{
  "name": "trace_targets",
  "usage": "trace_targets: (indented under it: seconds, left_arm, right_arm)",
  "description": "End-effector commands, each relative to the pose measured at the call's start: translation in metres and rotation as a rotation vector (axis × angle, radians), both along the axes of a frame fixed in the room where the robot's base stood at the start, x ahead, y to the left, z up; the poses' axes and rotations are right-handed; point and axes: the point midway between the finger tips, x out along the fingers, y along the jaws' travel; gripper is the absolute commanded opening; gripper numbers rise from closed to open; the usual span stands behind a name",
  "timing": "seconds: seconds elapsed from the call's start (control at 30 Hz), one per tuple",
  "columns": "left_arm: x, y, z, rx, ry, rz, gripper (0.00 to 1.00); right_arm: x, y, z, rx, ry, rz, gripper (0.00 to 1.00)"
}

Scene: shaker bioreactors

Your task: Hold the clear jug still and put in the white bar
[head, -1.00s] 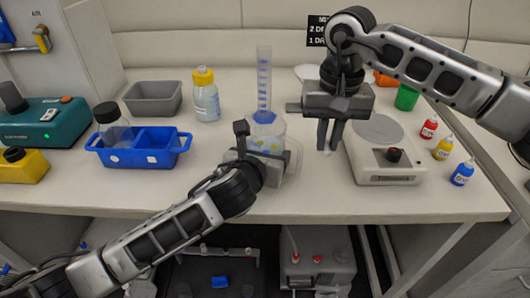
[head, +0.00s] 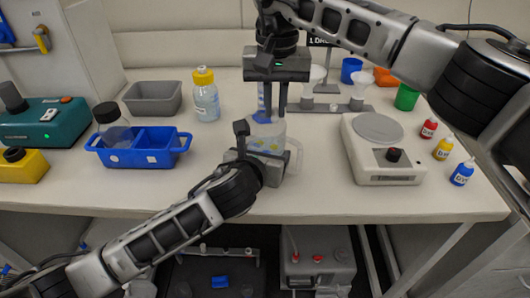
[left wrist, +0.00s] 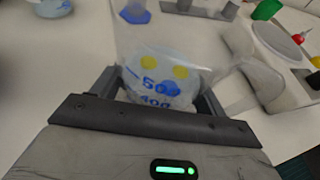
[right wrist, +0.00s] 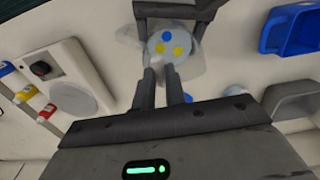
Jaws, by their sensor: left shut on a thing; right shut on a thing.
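The clear jug (head: 274,135) stands on the bench with its handle to the right. It has blue markings, and yellow and blue discs show in it. My left gripper (left wrist: 158,95) is shut around the jug's body from the front. My right gripper (head: 268,112) points straight down over the jug's mouth, with its fingertips close to rim height. It is shut on the white bar (right wrist: 160,58). Only a small pale end of the bar shows between the fingertips in the right wrist view; the head view hides it.
A balance or stirrer plate (head: 378,160) stands right of the jug. A blue tray (head: 140,158) and a yellow-capped bottle (head: 206,95) are to the left. A grey funnel stand (head: 340,107) is behind. A graduated cylinder is mostly hidden behind my right gripper. The bench front is clear.

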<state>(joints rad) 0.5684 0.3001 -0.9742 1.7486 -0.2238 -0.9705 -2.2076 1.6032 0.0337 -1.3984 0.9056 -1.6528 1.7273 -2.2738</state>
Motion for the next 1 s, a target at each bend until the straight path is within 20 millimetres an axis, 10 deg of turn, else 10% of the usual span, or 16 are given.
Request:
trace_targets:
  seconds: [0.47, 0.6, 1.0]
  left_arm:
    - [0.0, 0.0, -0.001, 0.001, 0.003, 0.001, 0.33]
    - [0.0, 0.001, -0.001, 0.001, 0.003, 0.001, 0.33]
    - [0.0, 0.001, -0.001, 0.001, 0.003, 0.001, 0.33]
  right_arm:
    - [0.0, 0.0, -0.014, 0.0, -0.001, -0.001, 0.0]
    - [0.0, 0.0, -0.014, 0.0, -0.001, -0.001, 0.38]
    - [0.0, 0.0, -0.002, 0.001, -0.003, -0.001, 0.38]
